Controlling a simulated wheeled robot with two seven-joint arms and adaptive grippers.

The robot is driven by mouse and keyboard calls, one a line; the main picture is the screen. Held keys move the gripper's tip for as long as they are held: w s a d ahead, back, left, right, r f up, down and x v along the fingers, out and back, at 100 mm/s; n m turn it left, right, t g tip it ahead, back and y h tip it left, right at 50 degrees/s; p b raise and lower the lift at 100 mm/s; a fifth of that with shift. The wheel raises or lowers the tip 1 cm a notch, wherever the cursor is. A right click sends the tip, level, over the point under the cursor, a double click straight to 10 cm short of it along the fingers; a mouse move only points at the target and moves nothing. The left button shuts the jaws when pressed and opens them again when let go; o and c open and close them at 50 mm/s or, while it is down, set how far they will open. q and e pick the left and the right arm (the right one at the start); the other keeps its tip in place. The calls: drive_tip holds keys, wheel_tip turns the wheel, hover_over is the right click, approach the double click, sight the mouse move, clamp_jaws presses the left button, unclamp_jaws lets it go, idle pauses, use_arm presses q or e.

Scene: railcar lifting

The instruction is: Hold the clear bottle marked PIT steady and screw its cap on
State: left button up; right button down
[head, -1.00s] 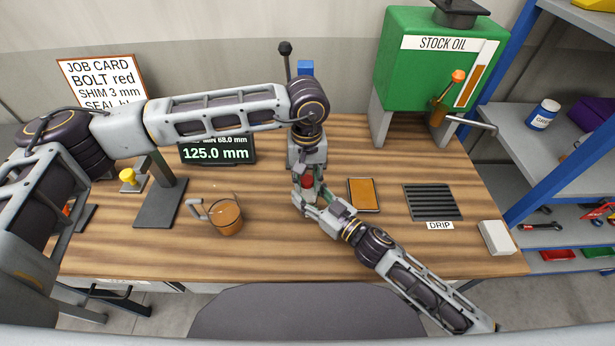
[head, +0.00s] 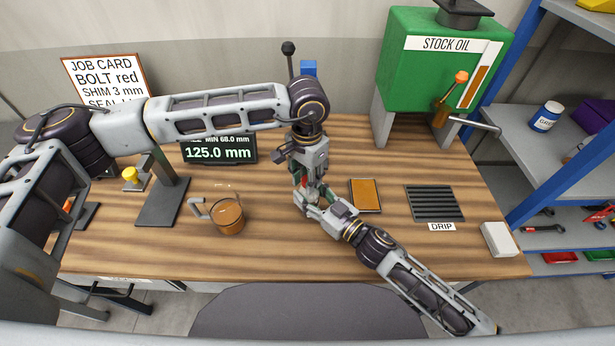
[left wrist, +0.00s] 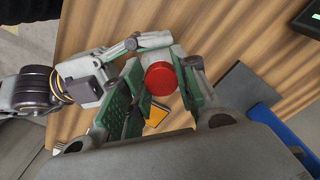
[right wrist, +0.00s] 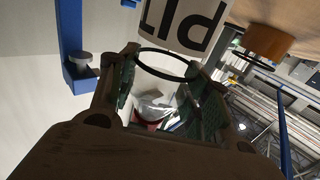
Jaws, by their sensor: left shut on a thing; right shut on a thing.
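The clear bottle marked PIT (right wrist: 160,80) is between the fingers of my right gripper (right wrist: 160,105), which is shut on it. Its white label with dark letters (right wrist: 185,22) appears upside down in the right wrist view. A red cap (left wrist: 159,78) sits between the green-padded fingers of my left gripper (left wrist: 160,92), which is shut on it from above. In the head view the grippers meet at mid-table, the left (head: 308,180) above the right (head: 318,203). They hide most of the bottle, and I cannot see the cap's thread.
An amber mug (head: 228,218) stands left of the grippers. An orange-brown pad (head: 365,195) and a drip grate (head: 433,203) lie to the right. A 125.0 mm display (head: 218,150) and the green stock oil tank (head: 440,70) stand behind.

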use_arm(q)
drive_tip(key=m, duration=0.4)
drive_tip(key=shift+w+a, duration=0.15)
drive_tip(key=o, duration=0.7)
drive_tip(key=shift+r, duration=2.3)
drive_tip(key=shift+f, duration=0.15)
